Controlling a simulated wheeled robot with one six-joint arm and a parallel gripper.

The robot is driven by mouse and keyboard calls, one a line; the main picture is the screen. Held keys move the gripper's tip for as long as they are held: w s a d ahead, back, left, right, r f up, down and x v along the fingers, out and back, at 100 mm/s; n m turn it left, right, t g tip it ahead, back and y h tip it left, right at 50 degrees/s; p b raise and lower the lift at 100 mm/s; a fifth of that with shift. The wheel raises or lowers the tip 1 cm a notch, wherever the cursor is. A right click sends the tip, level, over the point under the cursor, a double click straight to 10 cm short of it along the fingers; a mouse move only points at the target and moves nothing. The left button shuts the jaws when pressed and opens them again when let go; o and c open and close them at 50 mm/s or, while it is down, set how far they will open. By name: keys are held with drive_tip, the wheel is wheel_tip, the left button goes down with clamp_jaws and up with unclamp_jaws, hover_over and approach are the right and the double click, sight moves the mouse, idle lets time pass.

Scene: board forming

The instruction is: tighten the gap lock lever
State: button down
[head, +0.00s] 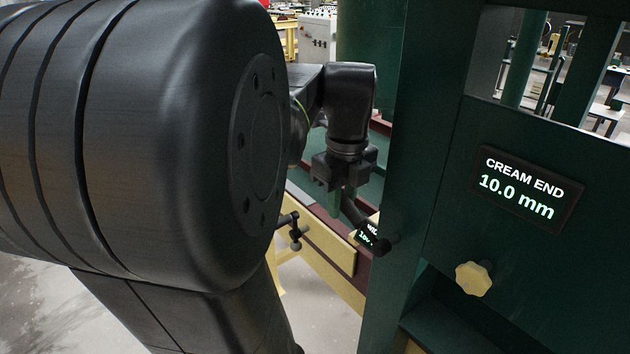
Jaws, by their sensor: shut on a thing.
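My gripper (340,205) is at the centre of the head view, pointing down beside the dark green frame post. It is shut on a black lever (354,212), which I take to be the gap lock lever. The lever slants down to the right from the fingers, towards a dark knob-like end (391,241) near the post. The fingertips are small and dark here, so the exact grip point is hard to see.
A display (528,188) reads "CREAM END 10.0 mm", above a cream knob (473,278). A small display (369,236) is partly hidden behind the lever. A black T-shaped handle (294,231) stands at left by a yellow beam (325,243). The green post (405,150) stands close right.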

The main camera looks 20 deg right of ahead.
drive_tip(key=shift+s+d+r+t, duration=0.1)
drive_tip(key=shift+s+r+t, duration=0.1)
drive_tip(key=shift+r+t, duration=0.35)
drive_tip(key=c, duration=1.2)
unclamp_jaws()
drive_tip(key=shift+c, duration=0.2)
wheel_tip(320, 180, up, 10)
wheel_tip(320, 180, down, 10)
drive_tip(key=shift+f, duration=0.15)
drive_tip(key=shift+w+f+g, duration=0.25)
drive_tip(key=shift+f+g, duration=0.3)
drive_tip(key=shift+g, duration=0.2)
